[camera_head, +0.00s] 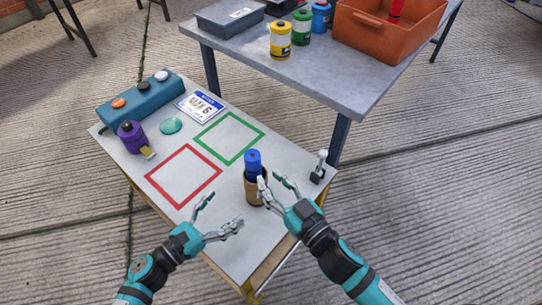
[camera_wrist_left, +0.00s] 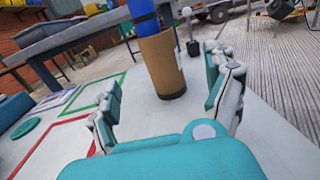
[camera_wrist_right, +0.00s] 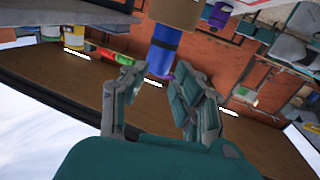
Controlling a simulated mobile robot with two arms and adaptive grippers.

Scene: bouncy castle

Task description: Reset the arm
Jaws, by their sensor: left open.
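A blue cylinder (camera_head: 253,161) stands upright in a brown cardboard-like holder (camera_head: 250,190) near the front right of the white worktable (camera_head: 255,240). Both also show in the left wrist view, as the blue cylinder (camera_wrist_left: 141,14) and the brown holder (camera_wrist_left: 161,62). My left gripper (camera_head: 226,208) is open and empty above the front of the table, left of the holder and apart from it. My right gripper (camera_head: 270,178) is open, close to the holder's right side. In the right wrist view the blue cylinder (camera_wrist_right: 163,50) appears upside down beyond the spread fingers; contact cannot be told.
A red square (camera_head: 183,203) and a green square (camera_head: 260,132) outline are empty. A purple tape-like item (camera_head: 130,135), teal disc (camera_head: 170,125), button box (camera_head: 140,98), plate card (camera_head: 201,105) and small lever (camera_head: 320,167) lie around. A grey table (camera_head: 330,80) behind holds cans and an orange bin (camera_head: 385,38).

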